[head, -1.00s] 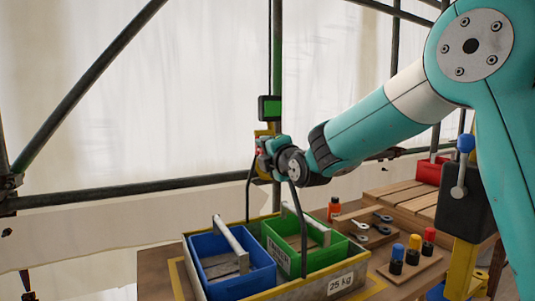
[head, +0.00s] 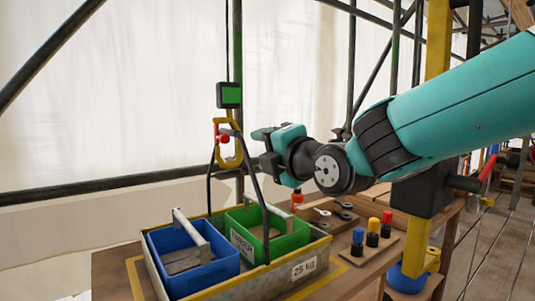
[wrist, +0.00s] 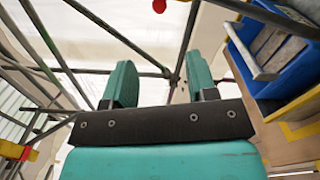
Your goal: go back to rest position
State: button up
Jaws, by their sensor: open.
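My gripper (head: 268,150) is open and empty in the head view. It is raised above the crate of bins, just right of the yellow hook (head: 229,148) and apart from it. In the wrist view its two teal fingers (wrist: 156,88) stand wide apart with nothing between them. The hook hangs on a dark line below a small box with a green screen (head: 230,95). A dark sling loops from the hook down to the crate.
A crate (head: 303,268) marked 25 kg holds a blue bin (head: 225,270) and a green bin (head: 292,240). Right of it lie a board with several coloured-top pegs (head: 372,233) and a wooden tray of small parts (head: 345,221). Scaffold poles (head: 80,186) cross behind.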

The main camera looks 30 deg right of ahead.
jog(key=shift+s, duration=0.2)
dwell(0.4)
jog(key=s+a+f+m+g+y+p, duration=0.3)
jog(key=s+a+f+m+g+p, duration=0.3)
jog(key=s+a+m+g, duration=0.25)
jog(key=s+a+f+m+g+h+p, duration=0.1)
jog(key=s+m+g, duration=0.6)
jog(key=s, duration=0.7)
jog(key=f+g+p, duration=0.1)
jog(key=g+p, duration=0.1)
jog(key=shift+s+a+f+p, duration=0.15)
jog(key=shift+s+a+p, duration=0.15)
jog(key=shift+s+p, duration=0.05)
